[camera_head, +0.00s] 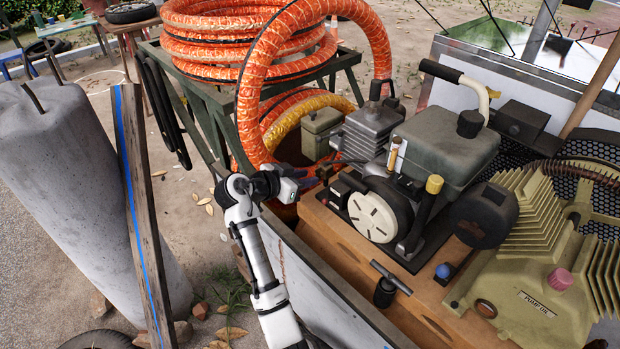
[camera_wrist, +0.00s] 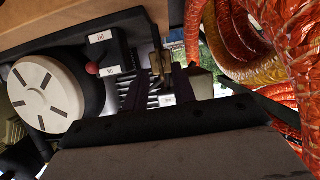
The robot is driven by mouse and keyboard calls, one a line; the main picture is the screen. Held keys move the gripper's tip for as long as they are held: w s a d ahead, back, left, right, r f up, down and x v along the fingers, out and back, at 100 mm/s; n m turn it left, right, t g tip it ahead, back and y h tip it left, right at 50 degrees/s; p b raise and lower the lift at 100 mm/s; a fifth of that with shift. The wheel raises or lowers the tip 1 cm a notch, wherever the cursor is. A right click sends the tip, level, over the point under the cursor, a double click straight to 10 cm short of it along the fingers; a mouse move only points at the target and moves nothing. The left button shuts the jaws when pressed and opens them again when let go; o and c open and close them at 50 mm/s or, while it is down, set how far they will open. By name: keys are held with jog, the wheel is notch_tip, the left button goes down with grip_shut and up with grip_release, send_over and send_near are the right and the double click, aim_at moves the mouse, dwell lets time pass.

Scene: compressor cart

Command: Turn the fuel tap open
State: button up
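The engine on the cart carries a grey-green tank (camera_head: 445,150) and a white slotted disc (camera_head: 373,216), which also shows in the wrist view (camera_wrist: 45,95). A small brass-coloured part (camera_wrist: 157,66), which looks like the fuel tap, is in the middle of the wrist view near a white label (camera_wrist: 167,100). I cannot read its setting. My gripper (camera_head: 308,183) is at the engine's left end, close to the small controls. In the wrist view its dark body fills the bottom.
A red knob (camera_wrist: 93,69) and a labelled black box (camera_wrist: 106,50) sit beside the brass part. Orange hose coils (camera_head: 250,40) loom behind my gripper. A cylinder block (camera_head: 370,130) and a T-handle (camera_head: 388,280) stand nearby.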

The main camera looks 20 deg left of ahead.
jog(key=b+v, duration=0.2)
jog(key=v, duration=0.9)
jog(key=shift+a, duration=0.15)
jog(key=shift+s, duration=0.1)
